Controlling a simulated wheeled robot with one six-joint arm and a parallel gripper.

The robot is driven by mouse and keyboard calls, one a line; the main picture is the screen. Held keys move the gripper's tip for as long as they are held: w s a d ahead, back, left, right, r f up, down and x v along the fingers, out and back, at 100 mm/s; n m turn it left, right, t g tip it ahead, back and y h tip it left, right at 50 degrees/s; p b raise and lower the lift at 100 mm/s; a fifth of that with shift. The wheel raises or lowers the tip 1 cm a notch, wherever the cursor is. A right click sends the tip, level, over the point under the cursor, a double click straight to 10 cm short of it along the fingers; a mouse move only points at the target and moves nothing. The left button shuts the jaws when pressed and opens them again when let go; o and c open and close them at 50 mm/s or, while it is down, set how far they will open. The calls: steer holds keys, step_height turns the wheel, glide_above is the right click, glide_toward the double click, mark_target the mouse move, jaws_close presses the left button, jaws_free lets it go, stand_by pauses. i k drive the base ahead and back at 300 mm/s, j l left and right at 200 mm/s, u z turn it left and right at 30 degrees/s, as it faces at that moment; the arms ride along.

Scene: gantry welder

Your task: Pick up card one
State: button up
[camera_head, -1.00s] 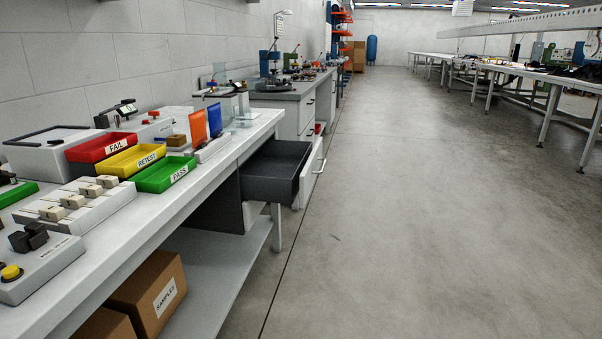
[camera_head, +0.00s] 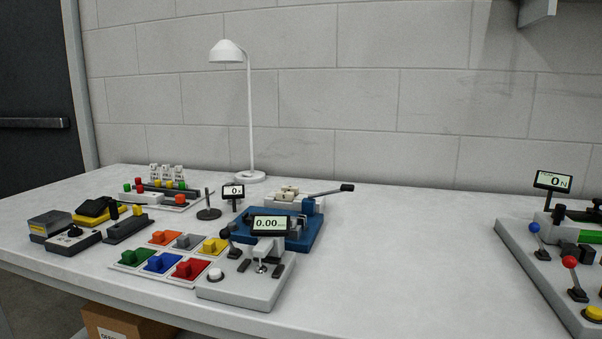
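I cannot pick out a card one in this view. Near the left middle of the bench, colored blocks sit on matching flat squares in orange (camera_head: 165,237), grey (camera_head: 188,242), yellow (camera_head: 214,245), green (camera_head: 132,257), blue (camera_head: 163,262) and red (camera_head: 190,268). None of them is readable as a card. My gripper is not in view.
A white bench (camera_head: 400,265) runs along a grey block wall. A grey device with a 0.00 display (camera_head: 270,225) stands before a blue lever fixture (camera_head: 310,235). A white lamp (camera_head: 250,110) stands behind. A control panel (camera_head: 530,270) is at right. Bare bench lies between them.

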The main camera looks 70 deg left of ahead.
mark_target(179, 172)
steer(key=u, duration=3.2)
